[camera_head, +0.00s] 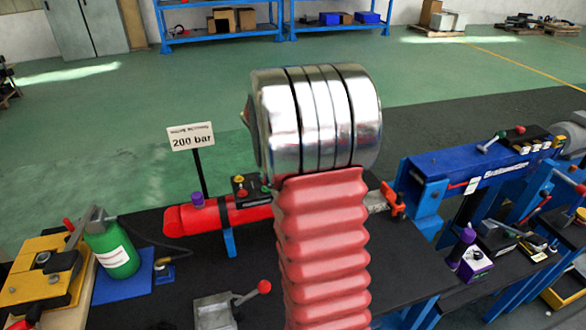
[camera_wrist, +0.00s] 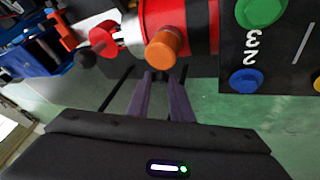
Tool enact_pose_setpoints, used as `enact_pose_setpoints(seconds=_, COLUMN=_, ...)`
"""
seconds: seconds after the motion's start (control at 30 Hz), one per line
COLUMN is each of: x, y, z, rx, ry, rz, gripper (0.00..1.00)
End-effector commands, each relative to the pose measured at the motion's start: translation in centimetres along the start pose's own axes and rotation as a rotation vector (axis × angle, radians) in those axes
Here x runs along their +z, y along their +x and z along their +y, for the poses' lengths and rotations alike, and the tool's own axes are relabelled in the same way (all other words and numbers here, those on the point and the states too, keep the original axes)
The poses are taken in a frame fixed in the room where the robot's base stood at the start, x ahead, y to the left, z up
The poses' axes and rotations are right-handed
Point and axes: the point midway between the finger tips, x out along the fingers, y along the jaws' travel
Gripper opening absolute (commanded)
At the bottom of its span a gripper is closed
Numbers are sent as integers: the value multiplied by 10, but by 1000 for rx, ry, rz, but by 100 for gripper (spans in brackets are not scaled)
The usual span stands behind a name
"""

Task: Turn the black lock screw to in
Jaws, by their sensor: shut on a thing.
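In the wrist view, my gripper (camera_wrist: 163,77) has its two purple-grey fingers close together at the side of the red cylinder (camera_wrist: 197,25), next to the orange knob (camera_wrist: 165,50). The fingers are shut on a small dark part, which appears to be the black lock screw; it is mostly hidden between the fingertips, so how far in it stands cannot be told. In the head view, the red cylinder (camera_head: 188,219) lies on its side on the bench, and my own arm hides the gripper and the screw.
A black panel with green (camera_wrist: 262,12) and blue (camera_wrist: 245,79) buttons sits close to the right of my gripper. A black ball (camera_wrist: 86,59) and red lever are to the left. A sign (camera_head: 191,137), green bottle (camera_head: 112,250) and red-knobbed lever (camera_head: 263,287) stand around the bench.

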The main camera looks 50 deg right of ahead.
Motion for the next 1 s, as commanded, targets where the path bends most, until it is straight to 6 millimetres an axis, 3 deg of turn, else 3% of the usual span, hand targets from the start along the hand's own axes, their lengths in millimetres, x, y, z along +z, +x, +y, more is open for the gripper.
enact_pose_setpoints(seconds=0.73, x=1, y=0, z=-4, rx=51, ry=43, rz=-2, gripper=0)
enact_pose_setpoints(seconds=0.77, x=1, y=0, z=-4, rx=51, ry=43, rz=-2, gripper=20)
enact_pose_setpoints(seconds=1.0, x=1, y=0, z=-3, rx=52, ry=43, rz=-1, gripper=37)
